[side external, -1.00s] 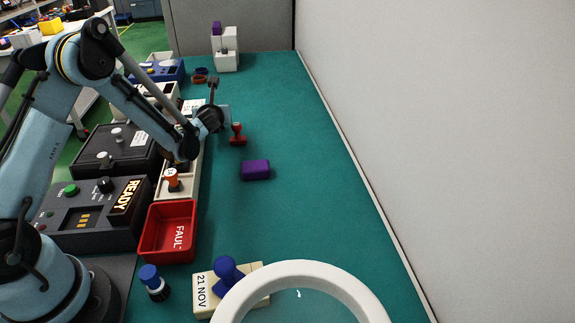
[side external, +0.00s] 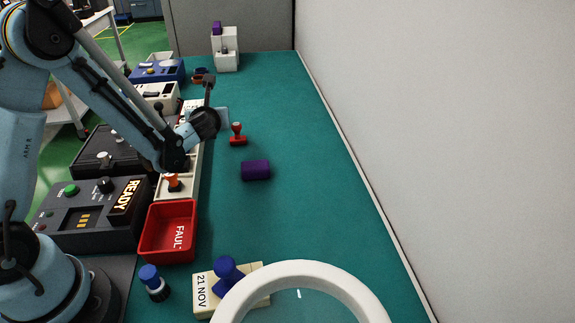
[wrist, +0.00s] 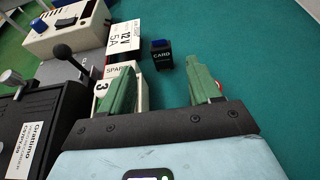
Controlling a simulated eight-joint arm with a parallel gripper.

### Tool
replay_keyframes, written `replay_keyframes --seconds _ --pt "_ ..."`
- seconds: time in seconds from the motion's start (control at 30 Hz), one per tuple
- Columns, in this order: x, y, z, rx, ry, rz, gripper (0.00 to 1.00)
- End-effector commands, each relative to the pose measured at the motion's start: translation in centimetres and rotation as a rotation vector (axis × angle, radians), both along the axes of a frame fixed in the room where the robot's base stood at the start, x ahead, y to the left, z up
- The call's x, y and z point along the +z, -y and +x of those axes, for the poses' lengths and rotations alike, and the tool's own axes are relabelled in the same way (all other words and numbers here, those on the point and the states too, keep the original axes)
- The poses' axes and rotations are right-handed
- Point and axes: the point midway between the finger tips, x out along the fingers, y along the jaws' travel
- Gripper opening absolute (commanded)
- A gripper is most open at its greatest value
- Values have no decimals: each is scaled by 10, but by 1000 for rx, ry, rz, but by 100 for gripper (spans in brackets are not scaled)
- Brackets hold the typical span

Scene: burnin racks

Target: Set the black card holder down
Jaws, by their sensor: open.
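The black card holder (wrist: 161,59), labelled CARD and with a blue top (wrist: 160,43), stands upright on the teal mat in the wrist view. My gripper (wrist: 160,66) is open, with its two green fingers spread to either side of the holder's line. The holder shows in the gap beyond the fingertips, and I see no finger touching it. In the side external view my gripper (side external: 222,120) is over the mat's left side, and I cannot make out the holder there.
A white 12V 5A box (wrist: 122,40) and a SPARE tray (wrist: 117,72) are left of the holder. A red stamp (side external: 237,137) and a purple block (side external: 256,170) stand on the mat (side external: 300,200). A red FAUL-labelled bin (side external: 168,230) is nearer. The mat's right side is clear.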

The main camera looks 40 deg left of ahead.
Motion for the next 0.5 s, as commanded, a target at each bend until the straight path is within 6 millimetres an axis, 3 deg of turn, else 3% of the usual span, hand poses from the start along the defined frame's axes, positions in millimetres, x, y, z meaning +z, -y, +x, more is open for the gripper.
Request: replay_keyframes --seconds 0.33,0.5 --pt "13 20 -21 10 15 -28 63" --pt "27 31 -32 101 139 -264 63"
